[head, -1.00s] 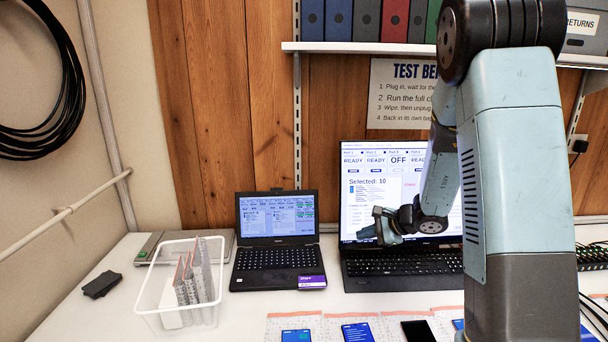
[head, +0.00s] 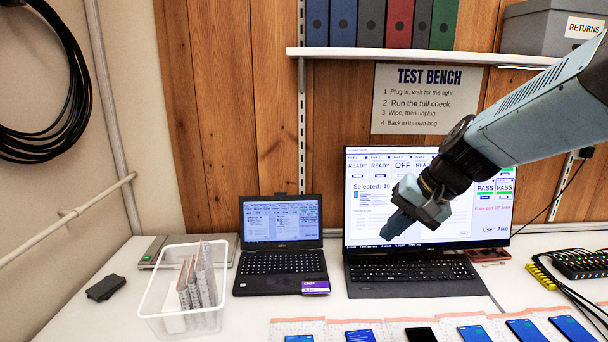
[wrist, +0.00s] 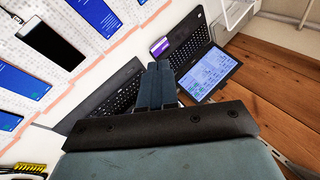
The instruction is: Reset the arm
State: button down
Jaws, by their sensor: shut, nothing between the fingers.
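My gripper (head: 393,230) is in the air in front of the large screen (head: 362,215), tilted down to the left. In the wrist view its two fingers (wrist: 157,88) lie side by side, shut with nothing between them. The fingers cover part of the large laptop's keyboard in the wrist view. The arm reaches in from the right in the head view.
Phones on paper bags (head: 365,323) line the front of the bench. A small laptop (head: 281,235), a white bin (head: 150,300) with bags and a black block (head: 105,287) stand left. A black hub with cables (head: 580,265) is right. A shelf (head: 420,55) hangs above.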

jog(key=s+d+r+n+t+h, duration=0.2)
jog(key=s+d+r+n+h, duration=0.1)
jog(key=s, duration=0.7)
jog(key=shift+d+r+n+h, duration=0.3)
jog(key=shift+d+r+h, duration=0.6)
jog(key=shift+d+h, duration=0.6)
